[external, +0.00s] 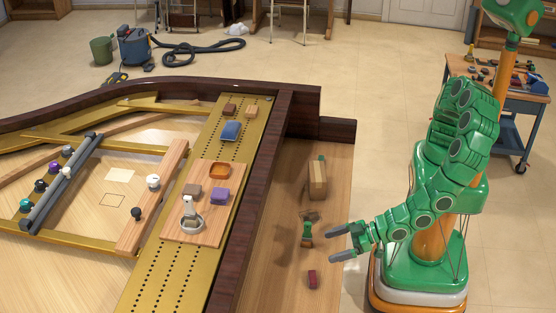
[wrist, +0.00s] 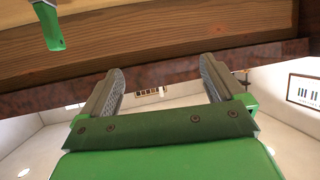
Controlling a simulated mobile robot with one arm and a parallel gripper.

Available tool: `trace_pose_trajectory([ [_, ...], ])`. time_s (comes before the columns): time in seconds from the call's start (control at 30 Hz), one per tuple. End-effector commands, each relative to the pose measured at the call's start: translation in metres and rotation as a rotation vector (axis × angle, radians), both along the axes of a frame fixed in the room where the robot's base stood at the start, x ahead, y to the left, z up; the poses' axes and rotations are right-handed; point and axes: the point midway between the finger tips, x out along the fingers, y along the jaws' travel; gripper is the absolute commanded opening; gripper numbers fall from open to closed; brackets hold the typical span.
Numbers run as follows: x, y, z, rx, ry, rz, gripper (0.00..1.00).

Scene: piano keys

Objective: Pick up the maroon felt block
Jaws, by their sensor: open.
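The maroon felt block (external: 312,279) is a small dark red block lying on the light wooden ledge in front of the piano, near the bottom of the external view. I cannot make it out in the wrist view. My gripper (external: 334,244) is open and empty at the ledge's right edge, above and to the right of the block and apart from it. In the wrist view its two grey fingers (wrist: 162,72) are spread with nothing between them, and the wooden ledge (wrist: 160,38) lies beyond the fingertips.
A green-handled brush (external: 306,232) lies on the ledge left of the gripper; a green handle (wrist: 48,26) shows in the wrist view. A tan wooden block (external: 317,181) stands farther back. The dark piano rim (external: 262,170) rises left of the ledge. The ledge around the maroon block is clear.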

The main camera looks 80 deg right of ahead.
Motion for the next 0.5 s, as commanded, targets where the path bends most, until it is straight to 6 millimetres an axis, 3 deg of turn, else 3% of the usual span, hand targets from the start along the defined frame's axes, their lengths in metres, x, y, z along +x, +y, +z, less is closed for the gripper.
trace_pose_trajectory([
  [0.3,0.001,-0.001,-0.079,-0.005,0.000,0.000,0.96],
  [0.5,0.000,0.000,-0.109,-0.001,0.000,0.001,0.96],
])
